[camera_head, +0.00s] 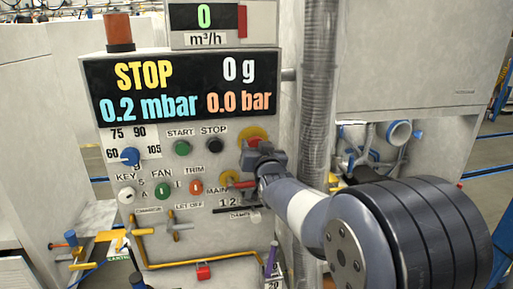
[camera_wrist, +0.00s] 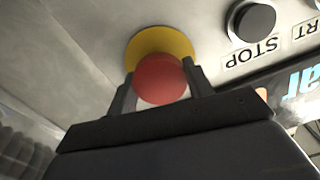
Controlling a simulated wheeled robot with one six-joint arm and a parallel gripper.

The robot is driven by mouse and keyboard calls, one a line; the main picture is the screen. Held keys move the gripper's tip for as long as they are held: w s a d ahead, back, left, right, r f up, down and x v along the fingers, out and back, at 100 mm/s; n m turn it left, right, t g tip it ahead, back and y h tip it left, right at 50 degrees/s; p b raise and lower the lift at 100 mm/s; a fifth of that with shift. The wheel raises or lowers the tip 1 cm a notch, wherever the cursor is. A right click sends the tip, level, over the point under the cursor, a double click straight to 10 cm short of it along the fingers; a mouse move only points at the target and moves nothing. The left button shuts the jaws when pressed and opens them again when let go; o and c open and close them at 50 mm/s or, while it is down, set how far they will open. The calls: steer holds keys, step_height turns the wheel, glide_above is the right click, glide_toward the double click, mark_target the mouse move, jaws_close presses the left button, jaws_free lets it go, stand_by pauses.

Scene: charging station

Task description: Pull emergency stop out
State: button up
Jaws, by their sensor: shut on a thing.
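The emergency stop is a red mushroom button on a yellow round base, at the right of the control panel. In the wrist view the red button (camera_wrist: 160,80) sits between the two dark fingers of my gripper (camera_wrist: 158,88), one on each side of it. The yellow base (camera_wrist: 160,42) shows behind it against the grey panel. My gripper is shut on the red button. In the head view my gripper (camera_head: 258,160) covers most of the button, and only part of the yellow base (camera_head: 252,133) shows above it.
The panel (camera_head: 140,190) also carries a black STOP button (camera_head: 217,139), a green START button (camera_head: 182,147), a blue knob (camera_head: 130,156) and the TRIM knob (camera_head: 196,187). The display (camera_head: 180,90) reads STOP. A ribbed grey hose (camera_head: 318,90) runs vertically close beside my arm.

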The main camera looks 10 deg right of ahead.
steer(key=shift+c, duration=1.2)
steer(key=shift+s+f+b, duration=0.15)
steer(key=shift+s+b, duration=0.55)
steer(key=shift+b, duration=0.45)
steer(key=o, duration=1.4)
steer(key=shift+s, duration=0.1)
steer(key=shift+s, duration=0.1)
steer(key=s+b, duration=0.2)
steer(key=s, duration=0.8)
steer(key=shift+s, duration=0.35)
